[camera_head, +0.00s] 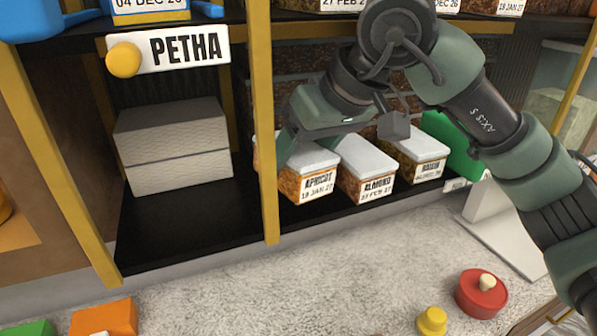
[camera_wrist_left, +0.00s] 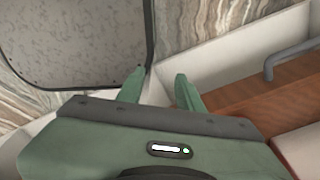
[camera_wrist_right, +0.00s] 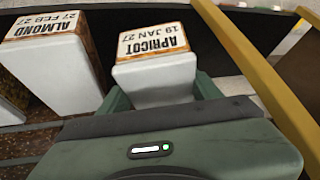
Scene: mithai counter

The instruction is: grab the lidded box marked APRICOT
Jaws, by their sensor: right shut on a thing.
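The lidded box marked APRICOT (camera_head: 318,184) stands on the dark lower shelf, just right of a yellow post, with a white lid and orange-brown sides. In the right wrist view the box (camera_wrist_right: 155,70) sits between the two green fingers of my right gripper (camera_wrist_right: 160,94), its label facing away from the palm. My right gripper (camera_head: 308,152) is shut on it from above and behind the front edge. My left gripper (camera_wrist_left: 161,76) is open and empty, away from the shelf; it is outside the head view.
The ALMOND box (camera_head: 367,172) stands close beside APRICOT, with the RAISIN box (camera_head: 421,158) beyond. The yellow post (camera_head: 264,130) is close on the left. Pale stacked boxes (camera_head: 175,150) sit under the PETHA sign (camera_head: 185,48). The speckled counter is in front.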

